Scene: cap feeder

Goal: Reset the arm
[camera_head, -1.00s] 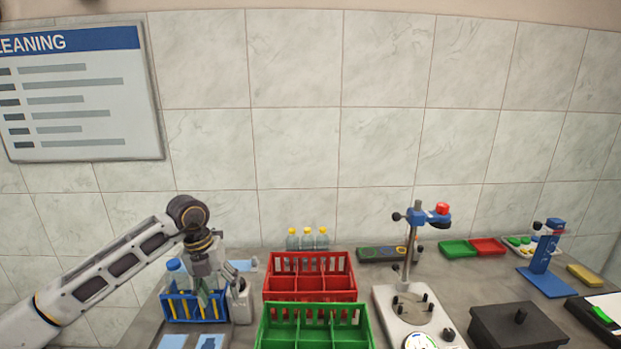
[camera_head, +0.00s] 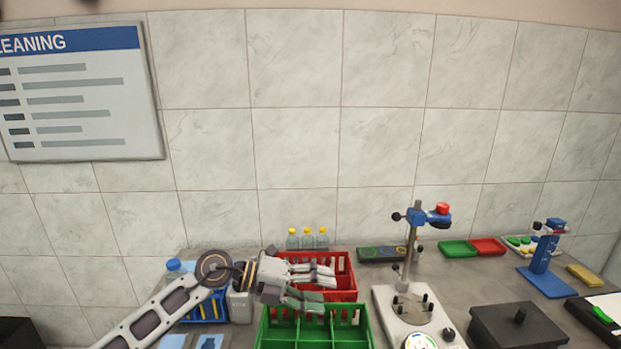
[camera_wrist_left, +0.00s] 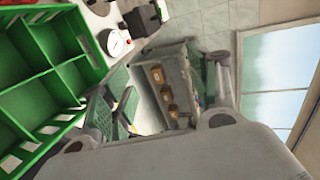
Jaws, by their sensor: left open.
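My left arm comes in from the lower left in the head view. Its gripper (camera_head: 322,282) points to the right, above the red crate and the back edge of the green crate. It is open, with nothing between its fingers. In the left wrist view the open fingers (camera_wrist_left: 160,100) show, with the green crate (camera_wrist_left: 62,75) beside them at the left. My right gripper is not in view.
The red crate (camera_head: 345,296) and green crate (camera_head: 366,326) have compartments. Several bottles (camera_head: 307,240) stand behind. A blue caddy (camera_head: 188,308) is left; a stand (camera_head: 411,250) rises at the right. A dark box (camera_head: 520,328) stands further right.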

